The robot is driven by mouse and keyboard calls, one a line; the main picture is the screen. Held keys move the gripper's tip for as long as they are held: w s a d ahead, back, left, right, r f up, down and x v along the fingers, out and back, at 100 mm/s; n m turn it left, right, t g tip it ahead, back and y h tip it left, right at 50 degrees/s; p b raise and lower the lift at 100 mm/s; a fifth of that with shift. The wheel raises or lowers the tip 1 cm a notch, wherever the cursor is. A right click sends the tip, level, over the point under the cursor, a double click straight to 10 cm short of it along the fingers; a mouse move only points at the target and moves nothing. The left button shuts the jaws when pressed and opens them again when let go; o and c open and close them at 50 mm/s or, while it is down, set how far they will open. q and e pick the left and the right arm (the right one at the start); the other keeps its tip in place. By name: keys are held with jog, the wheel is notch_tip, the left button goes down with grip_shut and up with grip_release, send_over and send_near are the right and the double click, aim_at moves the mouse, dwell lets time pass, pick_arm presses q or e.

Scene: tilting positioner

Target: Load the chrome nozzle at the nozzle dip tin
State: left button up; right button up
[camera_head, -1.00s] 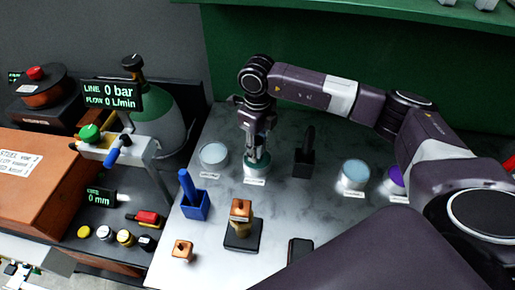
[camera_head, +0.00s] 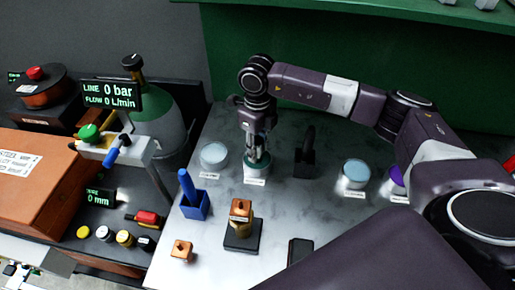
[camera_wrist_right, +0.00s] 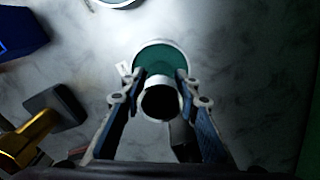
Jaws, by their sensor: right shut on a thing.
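The chrome nozzle (camera_wrist_right: 160,102) is a short bright tube with a dark opening, seen nearly end-on in the right wrist view. My right gripper (camera_wrist_right: 159,94) is shut on it, one finger on each side. The nozzle dip tin (camera_wrist_right: 160,57) is a round, pale-rimmed tin with green contents, right beyond the nozzle. In the head view the right gripper (camera_head: 257,155) points down over the tin (camera_head: 255,178). The fingers hide much of the nozzle there, and I cannot tell whether its lower end touches the green. My left gripper is out of view.
A pale tin (camera_head: 213,156) stands left of the dip tin and a black holder (camera_head: 304,164) right of it. A pale blue tin (camera_head: 355,174) is farther right. A blue holder (camera_head: 195,205) and a brass piece on a black block (camera_head: 242,236) stand nearer the front.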

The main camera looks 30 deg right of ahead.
aim_at(258, 140)
jog(key=shift+r+p, duration=0.55)
jog(key=shift+r, duration=0.25)
jog(key=shift+r+p, duration=1.3)
jog(key=shift+r, duration=1.4)
jog(key=n, duration=0.1)
jog(key=s+a+n+b, duration=0.1)
jog(key=shift+n, duration=0.4)
jog(key=s+a+r+n+b, duration=0.1)
jog(key=s+n, duration=0.6)
jog(key=n, duration=0.7)
jog(key=s+a+n+b, duration=0.4)
jog(key=s+n, duration=0.3)
jog(key=n, duration=0.6)
jog(key=shift+a+r+n+b, duration=0.35)
jog(key=shift+r+n, duration=0.05)
